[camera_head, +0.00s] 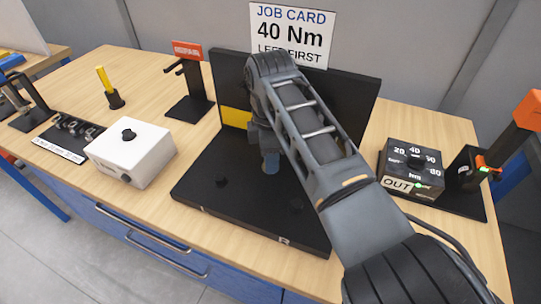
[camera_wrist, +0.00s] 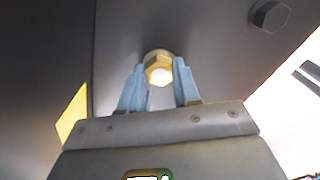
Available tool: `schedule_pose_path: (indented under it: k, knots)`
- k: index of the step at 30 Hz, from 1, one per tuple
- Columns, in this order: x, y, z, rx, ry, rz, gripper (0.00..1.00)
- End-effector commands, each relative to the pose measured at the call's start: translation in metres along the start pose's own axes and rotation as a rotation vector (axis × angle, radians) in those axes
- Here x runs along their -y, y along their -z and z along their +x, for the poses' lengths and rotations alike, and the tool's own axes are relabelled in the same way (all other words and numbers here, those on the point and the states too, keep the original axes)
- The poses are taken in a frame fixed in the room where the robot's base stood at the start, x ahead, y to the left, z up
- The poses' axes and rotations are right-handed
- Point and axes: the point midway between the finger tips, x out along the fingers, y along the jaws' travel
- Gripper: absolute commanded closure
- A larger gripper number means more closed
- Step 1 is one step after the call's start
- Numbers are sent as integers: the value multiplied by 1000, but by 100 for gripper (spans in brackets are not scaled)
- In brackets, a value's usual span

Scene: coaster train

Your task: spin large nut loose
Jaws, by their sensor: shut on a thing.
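A brass-coloured hex nut (camera_wrist: 158,62) with a bright round centre sits against a dark surface in the wrist view. My gripper (camera_wrist: 158,74) has its two pale blue fingers on either side of the nut, shut on it. In the head view my gripper (camera_head: 271,163) is low over the black fixture base (camera_head: 240,222), in front of the upright black panel (camera_head: 350,90). The nut is hidden there by my gripper and arm. A dark hex bolt head (camera_wrist: 269,15) shows at the upper right of the wrist view.
A white box (camera_head: 131,152) with a black knob stands left of the fixture. A black dial box (camera_head: 411,168) marked OUT and a stand with an orange-topped tool (camera_head: 528,112) are on the right. A job card (camera_head: 290,35) reads 40 Nm, left first.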

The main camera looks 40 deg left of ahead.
Motion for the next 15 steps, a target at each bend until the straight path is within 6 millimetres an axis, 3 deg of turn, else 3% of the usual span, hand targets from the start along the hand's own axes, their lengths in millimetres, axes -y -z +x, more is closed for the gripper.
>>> schedule_pose_path:
  k: [9, 15]
  knots:
    - [1, 0, 2, 0, 3, 1, 43]
    - [0, 0, 1, 0, 1, 1, 43]
